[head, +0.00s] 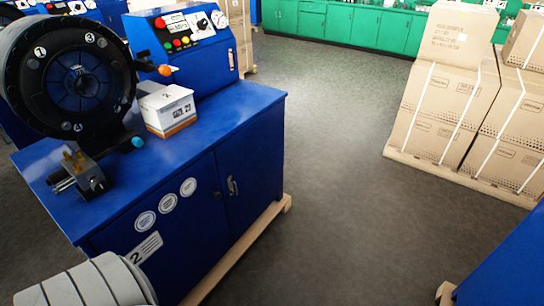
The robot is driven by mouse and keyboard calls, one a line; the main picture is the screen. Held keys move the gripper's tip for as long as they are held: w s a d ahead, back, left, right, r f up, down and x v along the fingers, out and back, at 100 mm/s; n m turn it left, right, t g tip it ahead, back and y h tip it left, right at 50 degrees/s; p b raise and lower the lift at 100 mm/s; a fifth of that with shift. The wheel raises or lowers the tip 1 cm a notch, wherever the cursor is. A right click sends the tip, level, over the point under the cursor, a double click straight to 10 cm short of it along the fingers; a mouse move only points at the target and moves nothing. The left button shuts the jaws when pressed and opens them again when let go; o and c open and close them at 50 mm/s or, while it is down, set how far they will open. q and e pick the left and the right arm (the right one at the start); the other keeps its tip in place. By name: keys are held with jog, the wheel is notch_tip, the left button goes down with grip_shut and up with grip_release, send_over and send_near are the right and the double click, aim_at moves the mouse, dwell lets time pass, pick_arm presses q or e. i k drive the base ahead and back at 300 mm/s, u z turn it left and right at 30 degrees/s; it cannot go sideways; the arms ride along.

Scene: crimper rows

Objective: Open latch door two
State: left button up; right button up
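The blue crimper cabinet (170,215) stands at left and centre in the head view, with a "2" label (144,250) low on its front. The front has a left panel with several round white stickers and a right door (255,165). A small metal latch handle (232,186) sits near that door's left edge, beside the seam. The door looks flush with the cabinet front. Neither of my grippers is in view. A pale ribbed shape at the bottom left covers the cabinet's lower left corner.
The cabinet top carries a black crimper head (75,75), a small white box (167,108) and a control panel (187,32). The cabinet rests on a wooden pallet (240,248). Grey floor (345,190) is open to its right. Stacked cartons (440,105) stand farther right; a blue corner (505,270) shows bottom right.

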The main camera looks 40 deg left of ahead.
aim_at(249, 162)
jog(key=i, duration=1.5)
jog(key=u, duration=1.3)
